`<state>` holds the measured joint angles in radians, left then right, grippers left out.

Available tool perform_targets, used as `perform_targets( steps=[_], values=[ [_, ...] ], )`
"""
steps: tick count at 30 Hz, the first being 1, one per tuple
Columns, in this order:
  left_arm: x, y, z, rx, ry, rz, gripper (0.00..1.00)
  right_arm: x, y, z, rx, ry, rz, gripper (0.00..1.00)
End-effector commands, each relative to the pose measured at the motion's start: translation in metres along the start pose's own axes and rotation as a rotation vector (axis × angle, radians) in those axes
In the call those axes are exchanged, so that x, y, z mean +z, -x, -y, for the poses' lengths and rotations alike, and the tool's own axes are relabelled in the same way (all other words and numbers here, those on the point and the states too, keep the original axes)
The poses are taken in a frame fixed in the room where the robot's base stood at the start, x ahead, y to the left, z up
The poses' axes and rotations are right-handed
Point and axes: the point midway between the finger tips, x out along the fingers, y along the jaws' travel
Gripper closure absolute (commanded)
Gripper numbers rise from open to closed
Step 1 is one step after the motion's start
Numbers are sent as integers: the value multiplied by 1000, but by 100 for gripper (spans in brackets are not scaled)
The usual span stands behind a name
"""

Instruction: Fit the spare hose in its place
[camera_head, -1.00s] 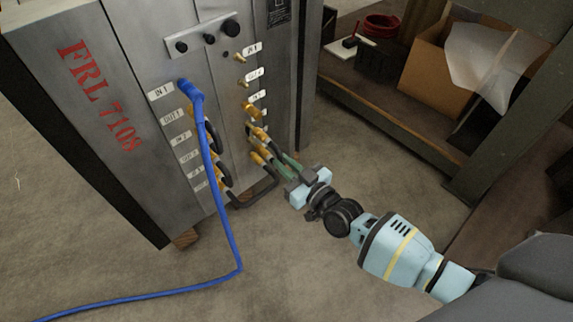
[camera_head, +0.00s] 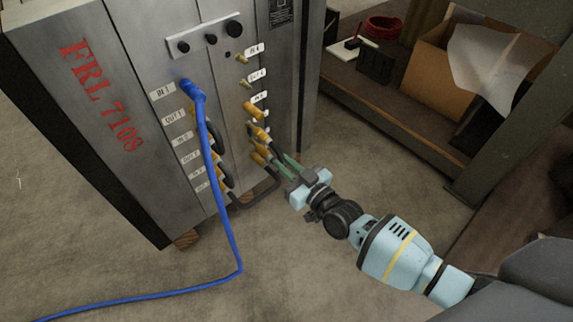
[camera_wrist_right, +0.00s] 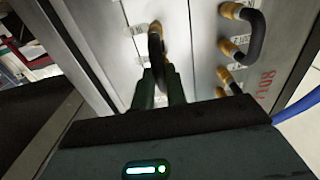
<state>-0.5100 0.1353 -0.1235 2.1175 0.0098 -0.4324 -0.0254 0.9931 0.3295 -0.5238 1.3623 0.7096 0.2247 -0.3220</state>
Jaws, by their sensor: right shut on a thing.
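The mould base (camera_head: 115,65) is a grey metal block marked FRL 7108, with two columns of labelled brass ports. My right gripper (camera_head: 281,163) is at the lower right column, its green fingers shut on a black hose with a brass end. In the right wrist view, this black hose (camera_wrist_right: 156,50) runs from a brass fitting (camera_wrist_right: 155,28) at the base's face down between the fingers (camera_wrist_right: 161,85). Whether that fitting is fully seated I cannot tell. Two bare brass ports (camera_head: 245,84) show at the top of the right column. My left gripper is not in view.
A blue hose (camera_head: 215,180) hangs from IN 1 and trails over the floor to the left. Short black hoses (camera_head: 217,136) loop between left column ports. A bench (camera_head: 390,115) with a cardboard box (camera_head: 440,75) stands behind, right.

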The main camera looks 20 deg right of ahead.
Motion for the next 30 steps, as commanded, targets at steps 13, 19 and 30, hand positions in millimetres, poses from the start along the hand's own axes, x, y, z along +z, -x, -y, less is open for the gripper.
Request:
perform_targets(
  steps=[13, 19, 30],
  values=[
    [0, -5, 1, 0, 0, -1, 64, -1, -9, 0, 0, 1, -3, 100],
    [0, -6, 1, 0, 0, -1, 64, -1, -12, 0, 1, 0, -3, 100],
    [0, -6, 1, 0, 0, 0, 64, -1, -14, 0, 0, 0, -3, 100]
  ],
)
